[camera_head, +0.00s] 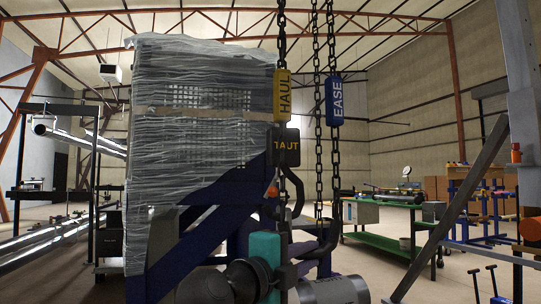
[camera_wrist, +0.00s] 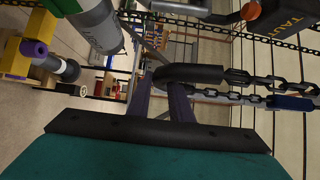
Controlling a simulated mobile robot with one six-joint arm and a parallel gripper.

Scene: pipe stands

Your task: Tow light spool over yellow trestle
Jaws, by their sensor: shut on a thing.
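My gripper (camera_wrist: 162,98), with purple fingers in the wrist view, is shut on a black curved handle (camera_wrist: 190,74) joined to a chain (camera_wrist: 262,83). In the head view this handle (camera_head: 325,243) hangs low in the middle, and my fingers are partly hidden. A grey cylinder with small lettering, apparently the light spool (camera_wrist: 95,22), shows at the wrist view's upper left, apart from my fingers. The yellow trestle (camera_wrist: 14,60) with purple rollers is at the wrist view's left edge. I cannot make out the trestle in the head view.
Hanging chains carry a yellow HAUL tag (camera_head: 284,95), a blue EASE tag (camera_head: 335,100) and a TAUT plate (camera_head: 287,147). A wrapped pallet load (camera_head: 190,130) blocks much of the left view. A green bench (camera_head: 395,249) stands right; a grey diagonal post (camera_head: 455,205) crosses there.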

